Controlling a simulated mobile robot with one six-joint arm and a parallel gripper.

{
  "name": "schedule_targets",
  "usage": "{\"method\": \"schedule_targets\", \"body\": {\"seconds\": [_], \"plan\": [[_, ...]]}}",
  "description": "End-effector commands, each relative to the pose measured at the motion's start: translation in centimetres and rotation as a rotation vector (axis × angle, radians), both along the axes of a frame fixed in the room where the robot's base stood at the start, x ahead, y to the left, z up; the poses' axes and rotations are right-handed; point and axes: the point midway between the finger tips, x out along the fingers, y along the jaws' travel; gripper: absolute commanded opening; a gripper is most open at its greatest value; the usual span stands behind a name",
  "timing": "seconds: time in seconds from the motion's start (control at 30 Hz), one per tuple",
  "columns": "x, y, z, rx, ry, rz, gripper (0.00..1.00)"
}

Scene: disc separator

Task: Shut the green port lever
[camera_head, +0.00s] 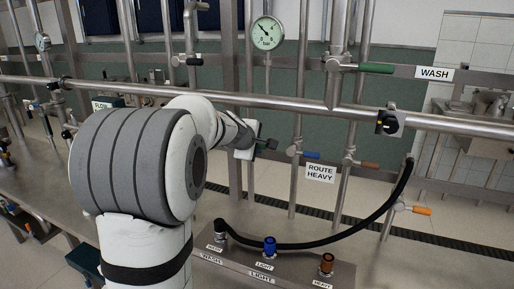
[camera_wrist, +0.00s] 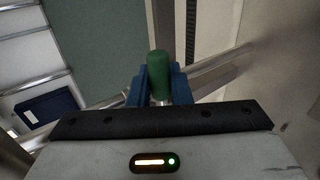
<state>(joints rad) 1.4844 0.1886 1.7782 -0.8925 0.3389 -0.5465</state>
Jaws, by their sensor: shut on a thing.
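A green lever handle (camera_wrist: 159,64) stands between the two blue fingers of my gripper (camera_wrist: 160,84) in the wrist view. The fingers press on it from both sides, and its rounded top shows above them. The lower part of the handle is hidden by my gripper. In the head view my gripper (camera_head: 264,143) is small and dark, in front of the pipes left of the ROUTE HEAVY sign, and the held handle cannot be made out clearly. Another green-handled lever (camera_head: 376,68) sticks out sideways from a pipe beside the WASH sign, apart from my gripper.
A long horizontal pipe (camera_head: 290,104) runs just above my gripper. Blue (camera_head: 311,155) and brown (camera_head: 369,165) levers sit to its right, with an orange one (camera_head: 421,210) farther right. A black hose (camera_head: 345,236) curves over a bench with labelled ports. A gauge (camera_head: 267,33) is above.

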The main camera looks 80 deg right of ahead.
Motion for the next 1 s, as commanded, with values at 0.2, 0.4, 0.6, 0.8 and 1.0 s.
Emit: {"method": "schedule_targets", "body": {"seconds": [0.2, 0.4, 0.6, 0.8, 1.0], "plan": [[-0.1, -0.2, 0.2, -0.005, -0.002, 0.001, 0.23], [-0.3, -0.1, 0.1, -0.003, -0.001, -0.002, 0.37], [-0.3, -0.1, 0.1, -0.002, -0.001, -0.005, 0.37], [0.1, 1.4, 1.3, -0.005, -0.002, -0.005, 0.37], [0.8, 4.2, 3.2, -0.005, -0.003, -0.004, 0.37]]}}
